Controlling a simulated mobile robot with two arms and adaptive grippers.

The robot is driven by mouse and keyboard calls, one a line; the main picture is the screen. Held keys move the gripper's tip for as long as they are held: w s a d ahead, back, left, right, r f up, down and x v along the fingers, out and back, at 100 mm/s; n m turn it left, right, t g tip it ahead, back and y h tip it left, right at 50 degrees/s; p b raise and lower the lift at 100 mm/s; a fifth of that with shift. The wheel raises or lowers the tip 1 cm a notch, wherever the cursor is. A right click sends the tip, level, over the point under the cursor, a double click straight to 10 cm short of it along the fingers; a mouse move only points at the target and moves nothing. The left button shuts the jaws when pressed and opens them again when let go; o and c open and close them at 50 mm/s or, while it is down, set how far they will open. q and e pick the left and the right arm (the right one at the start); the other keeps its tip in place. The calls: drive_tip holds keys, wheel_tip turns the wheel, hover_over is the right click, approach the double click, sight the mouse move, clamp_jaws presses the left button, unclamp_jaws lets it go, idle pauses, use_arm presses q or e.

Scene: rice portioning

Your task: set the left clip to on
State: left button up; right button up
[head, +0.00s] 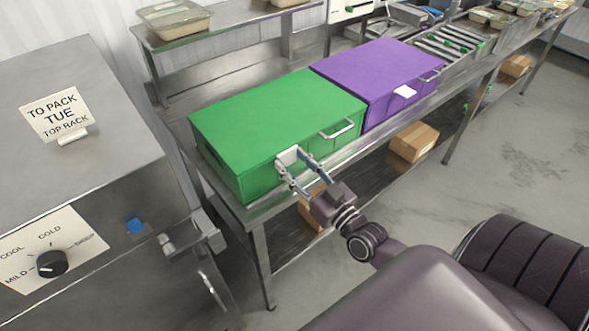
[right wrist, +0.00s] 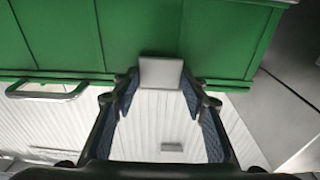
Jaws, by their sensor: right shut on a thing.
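The green box (head: 270,115) stands closed on the steel bench, with a handle (head: 337,130) on its front. The left clip (head: 288,155) is a small pale plate at the front lid edge of this box. It also shows in the right wrist view (right wrist: 161,73), between the fingertips and against the green front. My right gripper (head: 294,162) is shut on the left clip, one finger at each side of it. Whether the clip is on or off, I cannot tell. My left gripper is not in view.
A purple box (head: 375,75) with its own white clip (head: 404,91) stands right of the green one. A steel cabinet (head: 90,160) with a dial (head: 52,263) is at the left. The floor at right is clear.

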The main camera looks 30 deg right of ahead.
idle(0.3)
drive_tip(key=o, duration=1.2)
drive_tip(key=shift+c, duration=0.2)
drive_tip(key=shift+s, duration=0.1)
drive_tip(key=s+f, duration=0.1)
drive_tip(key=s, duration=1)
drive_tip(key=shift+s+d+f, duration=0.2)
drive_tip(key=shift+s+d, duration=0.15)
drive_tip(key=shift+d, duration=0.05)
drive_tip(key=shift+f, duration=0.1)
